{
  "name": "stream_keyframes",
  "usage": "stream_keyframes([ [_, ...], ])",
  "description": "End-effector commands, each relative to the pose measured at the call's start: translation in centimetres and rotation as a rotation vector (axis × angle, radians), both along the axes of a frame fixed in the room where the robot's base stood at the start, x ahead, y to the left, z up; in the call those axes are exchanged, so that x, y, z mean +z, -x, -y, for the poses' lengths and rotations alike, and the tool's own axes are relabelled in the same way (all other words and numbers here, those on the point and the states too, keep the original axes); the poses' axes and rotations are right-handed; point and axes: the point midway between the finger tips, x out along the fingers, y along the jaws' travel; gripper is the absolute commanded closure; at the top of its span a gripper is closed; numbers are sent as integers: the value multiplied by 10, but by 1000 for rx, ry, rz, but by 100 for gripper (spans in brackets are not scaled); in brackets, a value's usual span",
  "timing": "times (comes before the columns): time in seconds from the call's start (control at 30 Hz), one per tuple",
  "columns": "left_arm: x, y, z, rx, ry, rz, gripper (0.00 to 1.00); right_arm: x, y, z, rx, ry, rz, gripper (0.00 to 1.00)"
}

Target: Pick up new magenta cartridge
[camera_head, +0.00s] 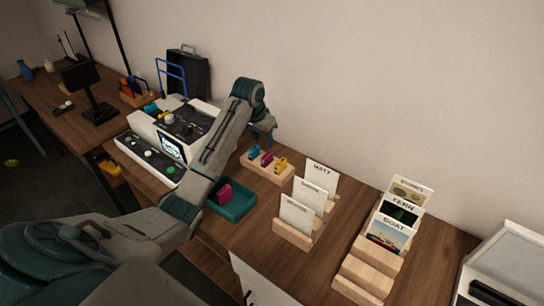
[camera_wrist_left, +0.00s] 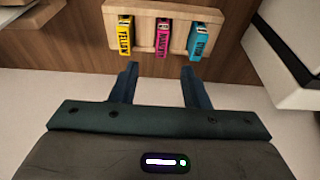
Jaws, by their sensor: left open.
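The new magenta cartridge (camera_head: 267,159) stands in a wooden rack (camera_head: 264,174) between a cyan cartridge (camera_head: 254,152) and a yellow cartridge (camera_head: 281,164). In the left wrist view the magenta cartridge (camera_wrist_left: 163,38) stands in the middle of the rack (camera_wrist_left: 146,35), with yellow (camera_wrist_left: 125,35) on its left and cyan (camera_wrist_left: 201,40) on its right. My left gripper (camera_head: 266,139) is at the wall side of the rack. In its wrist view the open fingers (camera_wrist_left: 159,76) point toward the magenta cartridge, apart from it, with nothing between them. My right gripper is not in view.
Another magenta cartridge (camera_head: 225,193) lies in a teal tray (camera_head: 240,207) in front of the rack. A white printer (camera_head: 147,126) stands left of my arm. Card holders (camera_head: 291,234) stand to the right. The wall (camera_head: 350,80) is close behind.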

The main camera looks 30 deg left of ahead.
Motion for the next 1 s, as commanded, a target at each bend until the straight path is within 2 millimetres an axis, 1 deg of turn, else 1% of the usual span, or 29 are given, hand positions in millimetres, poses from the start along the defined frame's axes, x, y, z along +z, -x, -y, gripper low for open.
stream_keyframes([
  [0.1,-19,-4,1,1,2,-5,58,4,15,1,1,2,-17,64],
  [0.2,-32,-8,0,2,0,-3,58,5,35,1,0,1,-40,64],
  [0.3,-40,-10,1,1,0,-2,58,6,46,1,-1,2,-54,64],
  [0.37,-44,-11,1,1,0,-2,58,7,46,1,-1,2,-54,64],
  [0.43,-50,-13,0,2,1,-5,58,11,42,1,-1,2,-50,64],
  [0.57,-68,-19,-1,2,0,-6,58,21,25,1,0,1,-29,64],
  [0.67,-83,-23,0,2,1,-4,58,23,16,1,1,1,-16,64],
  [0.8,-92,-25,0,1,-1,-2,58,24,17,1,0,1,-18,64],
  [1.0,-93,-25,-1,1,-2,-1,58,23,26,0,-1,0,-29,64],
])
